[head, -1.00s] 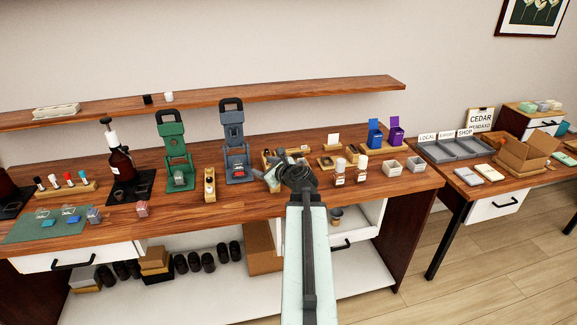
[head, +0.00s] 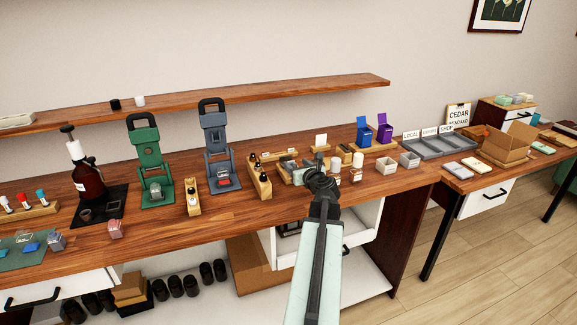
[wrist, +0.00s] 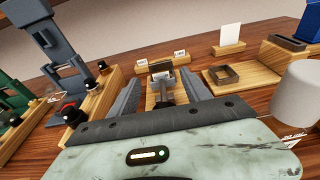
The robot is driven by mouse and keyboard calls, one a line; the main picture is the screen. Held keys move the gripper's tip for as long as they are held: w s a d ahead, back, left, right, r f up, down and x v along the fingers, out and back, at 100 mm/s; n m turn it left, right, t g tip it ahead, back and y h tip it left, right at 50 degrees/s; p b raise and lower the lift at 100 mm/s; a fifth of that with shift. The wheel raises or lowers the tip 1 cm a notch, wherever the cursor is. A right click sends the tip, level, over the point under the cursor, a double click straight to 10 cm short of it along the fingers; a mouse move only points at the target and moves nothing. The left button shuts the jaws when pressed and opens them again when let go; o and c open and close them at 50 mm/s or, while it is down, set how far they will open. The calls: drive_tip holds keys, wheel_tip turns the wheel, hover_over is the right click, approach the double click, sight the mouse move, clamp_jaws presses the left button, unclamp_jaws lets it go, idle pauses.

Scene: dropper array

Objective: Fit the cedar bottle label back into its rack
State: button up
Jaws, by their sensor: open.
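My gripper (head: 292,168) is over the right part of the workbench, with its two grey fingers apart. In the wrist view my gripper (wrist: 160,82) has a small wooden rack (wrist: 155,102) beyond and between its fingers. A dark upright piece (wrist: 161,67) stands at the rack, and small white tags (wrist: 180,54) show behind it. I cannot read the tags or tell which one is the cedar bottle label. Nothing is clearly held. A blank white card (wrist: 231,36) stands in a wooden holder to the right. My arm hides part of this area in the head view.
Dropper bottles in a wooden stand (wrist: 92,86) are close on the left. A wooden block with a square frame (wrist: 222,74) and a white-capped bottle (wrist: 297,92) are on the right. A blue-grey press (head: 218,150) stands left of my gripper. A CEDAR sign (head: 459,113) stands far right.

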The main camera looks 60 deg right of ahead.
sight(292, 164)
drive_tip(key=b+x, duration=0.1)
drive_tip(key=x, duration=0.4)
drive_tip(key=shift+f, duration=0.2)
drive_tip(key=shift+s+a, duration=0.1)
drive_tip(key=shift+c, duration=0.3)
drive_tip(key=c, duration=1)
drive_tip(key=shift+o, duration=0.2)
drive_tip(key=shift+r, duration=0.15)
wheel_tip(292, 164, up, 10)
drive_tip(key=p, duration=1)
